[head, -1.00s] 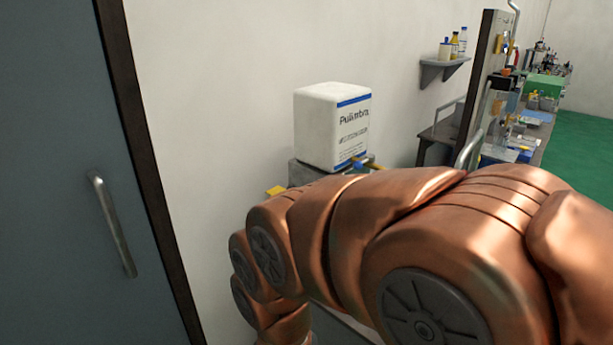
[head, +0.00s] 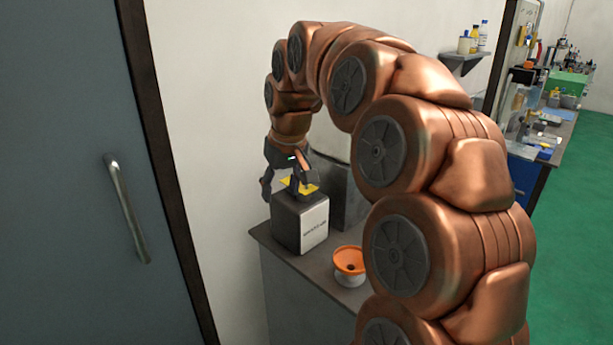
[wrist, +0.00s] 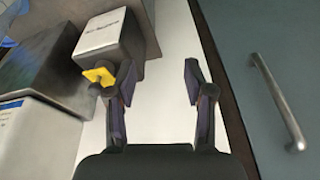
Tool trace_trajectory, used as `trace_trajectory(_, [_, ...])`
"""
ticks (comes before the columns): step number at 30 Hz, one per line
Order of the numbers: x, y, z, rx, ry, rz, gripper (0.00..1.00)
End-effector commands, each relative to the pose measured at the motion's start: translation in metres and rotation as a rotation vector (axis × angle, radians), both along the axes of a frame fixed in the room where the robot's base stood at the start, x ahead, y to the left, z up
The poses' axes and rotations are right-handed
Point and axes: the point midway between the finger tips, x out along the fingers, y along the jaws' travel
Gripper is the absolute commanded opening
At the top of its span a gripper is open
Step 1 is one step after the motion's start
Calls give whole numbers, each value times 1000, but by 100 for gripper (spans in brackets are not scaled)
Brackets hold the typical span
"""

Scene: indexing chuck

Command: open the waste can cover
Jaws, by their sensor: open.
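A small dark grey box with a light, lettered label face (head: 314,226) stands on the bench; I take it for the waste can, though its lettering is too small to read. A yellow piece (head: 308,187) sits at its top, and also shows in the wrist view (wrist: 98,76). My gripper (head: 282,188) is open and empty, above and to the left of the box in the head view. In the wrist view my gripper (wrist: 155,88) has its left finger close beside the yellow piece; contact cannot be told. The yellow piece is not between the fingers.
An orange cup-like piece on a white base (head: 349,262) stands on the bench (head: 290,262), right of the box. A large white container (head: 332,130) is mostly behind my arm. A grey-blue door with a handle (head: 127,208) is at left. Green floor (head: 570,220) is open at right.

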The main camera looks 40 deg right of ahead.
Motion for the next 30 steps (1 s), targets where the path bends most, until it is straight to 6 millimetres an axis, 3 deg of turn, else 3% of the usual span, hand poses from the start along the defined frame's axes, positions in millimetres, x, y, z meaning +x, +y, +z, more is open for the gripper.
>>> trace_trajectory(1, [12,-17,4,-3,-20,-23,53])
trace_trajectory(6, [36,-68,18,-21,-75,-87,53])
trace_trajectory(12, [48,-108,27,-34,-112,-139,53])
trace_trajectory(20, [54,-121,24,-41,-123,-155,53])
trace_trajectory(30, [68,-123,-15,-39,-118,-154,53])
